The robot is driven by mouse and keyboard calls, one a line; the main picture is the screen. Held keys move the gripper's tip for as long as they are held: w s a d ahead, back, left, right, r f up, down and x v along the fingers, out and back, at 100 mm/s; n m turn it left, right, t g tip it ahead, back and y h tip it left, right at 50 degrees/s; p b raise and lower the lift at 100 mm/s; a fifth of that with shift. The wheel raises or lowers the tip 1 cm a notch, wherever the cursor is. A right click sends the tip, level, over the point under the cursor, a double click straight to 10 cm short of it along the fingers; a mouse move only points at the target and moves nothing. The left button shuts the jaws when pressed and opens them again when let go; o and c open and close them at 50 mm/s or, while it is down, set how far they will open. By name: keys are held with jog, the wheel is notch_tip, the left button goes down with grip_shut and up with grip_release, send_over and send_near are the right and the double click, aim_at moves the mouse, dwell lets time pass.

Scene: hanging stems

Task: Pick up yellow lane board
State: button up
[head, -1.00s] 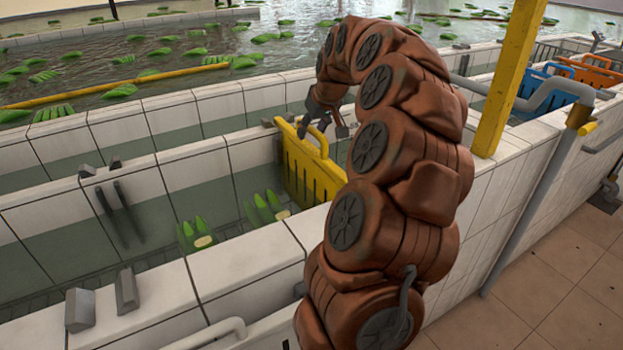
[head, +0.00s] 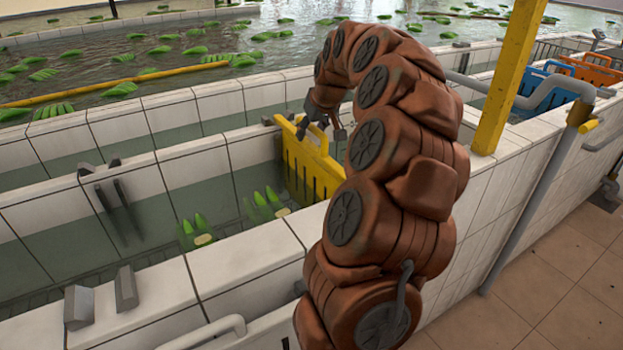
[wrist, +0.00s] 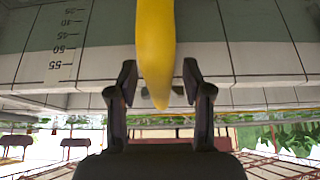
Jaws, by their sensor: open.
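The yellow lane board (head: 312,172) stands upright across the water channel in the head view, slotted along its face and with a raised handle on top. My gripper (head: 318,125) is at the board's top handle. In the wrist view, the board's yellow top (wrist: 155,50) extends down between the two dark fingers of my gripper (wrist: 160,95). The fingers are open, one on each side of the yellow part, with a visible gap on both sides. My brown arm hides part of the board's right side in the head view.
White tiled walls (head: 235,258) border the channels. Green banana bunches (head: 195,232) float near the board. Grey slot brackets (head: 118,205) sit on the left walls. A yellow post (head: 508,75) stands right of my arm, with blue (head: 545,88) and orange boards (head: 590,72) beyond.

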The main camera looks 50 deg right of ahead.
grip_shut()
dwell(0.5)
